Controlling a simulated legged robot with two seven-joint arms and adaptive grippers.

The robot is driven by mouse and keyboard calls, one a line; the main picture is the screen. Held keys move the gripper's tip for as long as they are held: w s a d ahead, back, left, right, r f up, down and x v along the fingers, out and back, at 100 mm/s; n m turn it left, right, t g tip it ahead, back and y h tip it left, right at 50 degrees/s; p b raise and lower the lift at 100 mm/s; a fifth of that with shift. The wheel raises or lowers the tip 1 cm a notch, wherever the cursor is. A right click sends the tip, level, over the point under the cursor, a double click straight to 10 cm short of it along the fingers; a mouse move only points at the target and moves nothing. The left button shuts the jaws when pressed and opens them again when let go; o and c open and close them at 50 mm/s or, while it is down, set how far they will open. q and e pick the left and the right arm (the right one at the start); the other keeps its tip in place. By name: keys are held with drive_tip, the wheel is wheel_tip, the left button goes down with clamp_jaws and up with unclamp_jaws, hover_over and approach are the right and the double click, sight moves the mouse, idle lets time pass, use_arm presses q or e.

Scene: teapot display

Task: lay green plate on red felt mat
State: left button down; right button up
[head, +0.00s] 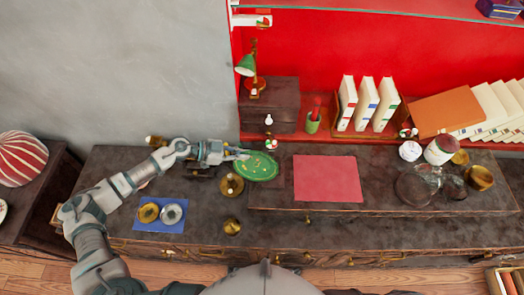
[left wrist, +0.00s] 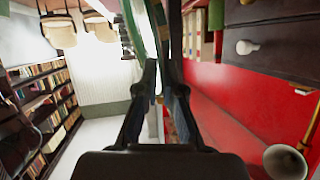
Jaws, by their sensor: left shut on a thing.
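The green plate (head: 257,167), with small light marks on it, is in the head view left of the mat. My left gripper (head: 237,155) is shut on its left rim. In the left wrist view the plate (left wrist: 139,32) shows edge-on between the fingers (left wrist: 163,75). The plate looks held above the dark desk top; its exact height is hard to tell. The red felt mat (head: 327,179) lies flat and bare on the raised part of the desk, to the right of the plate. My right gripper is not in view.
Brass pieces (head: 231,185) stand just below the plate. A blue mat (head: 160,218) with round metal pieces lies at left. A green lamp (head: 246,66) and dark box (head: 272,107) stand behind. Glass and brass items (head: 418,187) are right of the red mat.

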sight(258, 152)
use_arm(q)
drive_tip(key=d, duration=0.2)
drive_tip(key=shift+w+d, duration=0.3)
drive_tip(key=shift+d, duration=0.1)
drive_tip(key=d, duration=0.2)
drive_tip(key=shift+w+d+r+p, duration=0.1)
drive_tip(key=shift+w+d+p, duration=0.1)
drive_tip(key=shift+d+p, duration=0.1)
drive_tip(key=shift+w+d+p, duration=0.2)
drive_tip(key=shift+d+p, duration=0.2)
drive_tip(key=shift+p, duration=0.5)
drive_tip(key=shift+d+f, duration=0.15)
drive_tip(key=shift+f, duration=0.05)
drive_tip(key=c, duration=1.3)
unclamp_jaws()
drive_tip(key=shift+s, duration=0.1)
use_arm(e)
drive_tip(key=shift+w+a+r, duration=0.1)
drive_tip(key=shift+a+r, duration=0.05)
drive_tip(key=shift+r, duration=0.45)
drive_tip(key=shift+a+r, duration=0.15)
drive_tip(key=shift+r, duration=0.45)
use_arm(q)
drive_tip(key=shift+f, duration=0.1)
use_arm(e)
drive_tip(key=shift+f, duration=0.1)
